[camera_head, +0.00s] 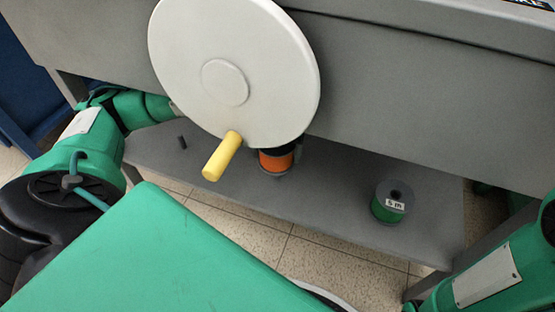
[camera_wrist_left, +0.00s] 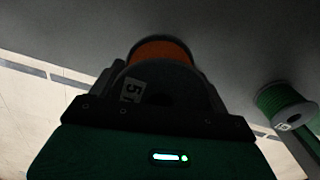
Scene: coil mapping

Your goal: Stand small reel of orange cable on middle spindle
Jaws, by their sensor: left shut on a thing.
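The small reel of orange cable (camera_head: 277,161) shows below the white disc in the head view, over the middle of the grey shelf. Its upper part is hidden by the disc. In the left wrist view the reel (camera_wrist_left: 165,50) has a dark flange with a white label, facing the camera. My left gripper (camera_wrist_left: 158,100) is shut on this reel; the disc hides the gripper in the head view. The middle spindle is not visible, and I cannot tell whether the reel is around it. A short dark spindle (camera_head: 182,142) stands bare at the shelf's left. My right gripper is out of view.
A reel of green cable (camera_head: 392,203) sits on the right of the shelf (camera_head: 335,190); it also shows in the left wrist view (camera_wrist_left: 285,106). The large white disc (camera_head: 275,60) with a yellow handle (camera_head: 222,157) overhangs the shelf. Bare shelf lies between the two reels.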

